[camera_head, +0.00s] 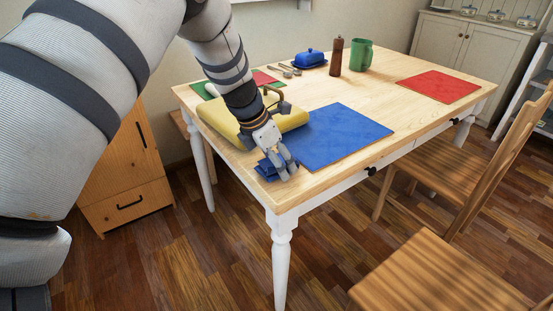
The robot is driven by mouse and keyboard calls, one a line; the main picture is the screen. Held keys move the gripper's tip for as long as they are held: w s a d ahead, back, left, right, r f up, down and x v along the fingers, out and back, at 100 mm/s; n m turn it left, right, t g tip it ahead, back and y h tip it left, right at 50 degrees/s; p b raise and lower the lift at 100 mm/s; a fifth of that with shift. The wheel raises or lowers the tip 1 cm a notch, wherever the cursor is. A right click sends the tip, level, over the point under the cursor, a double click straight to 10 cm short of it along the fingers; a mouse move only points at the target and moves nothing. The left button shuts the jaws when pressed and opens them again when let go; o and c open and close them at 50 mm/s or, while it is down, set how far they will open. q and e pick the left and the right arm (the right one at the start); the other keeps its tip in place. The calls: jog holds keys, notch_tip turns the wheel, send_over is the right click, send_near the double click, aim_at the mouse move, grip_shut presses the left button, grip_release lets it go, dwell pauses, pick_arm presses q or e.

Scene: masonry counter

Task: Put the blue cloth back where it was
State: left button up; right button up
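A small folded blue cloth (264,170) lies at the near left corner of the wooden table (315,182). My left gripper (287,171) reaches down over it, its fingers at the cloth and hiding part of it. I cannot tell whether the fingers are closed on the cloth or only touching it. A flat, larger blue mat (345,135) lies just to the right of the gripper. My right gripper is not in view.
A yellow rounded object (222,119) stands close behind the gripper. Further back are a blue butter dish (310,59), a brown mill (336,57), a green mug (361,55) and a red mat (438,86). Wooden chairs (470,170) stand at the right. The table's middle is clear.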

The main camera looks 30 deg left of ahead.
pick_arm(q)
jog(key=shift+r, duration=0.15)
jog(key=p+v, duration=0.1)
jog(key=v, duration=1)
jog(key=shift+r+p, duration=0.25)
jog(key=shift+p, duration=0.1)
jog(key=s+d+f+m+g+y, duration=0.25)
jog(key=s+f+m+g, duration=0.25)
jog(key=s+f+m, duration=1.45)
jog(key=s+d+f+m, duration=0.2)
jog(key=s+d+m, duration=0.1)
jog(key=s, duration=0.4)
jog(key=s+d+f+m, duration=0.3)
jog(key=s+m, duration=0.1)
jog(key=s, duration=0.2)
jog(key=s+d+f+m+g, duration=0.1)
jog(key=s+d+f+m, duration=0.2)
jog(key=s, duration=0.4)
jog(key=shift+s+f+m+h, duration=0.2)
jog(key=shift+s+m+h, duration=0.25)
jog(key=shift+m, duration=0.3)
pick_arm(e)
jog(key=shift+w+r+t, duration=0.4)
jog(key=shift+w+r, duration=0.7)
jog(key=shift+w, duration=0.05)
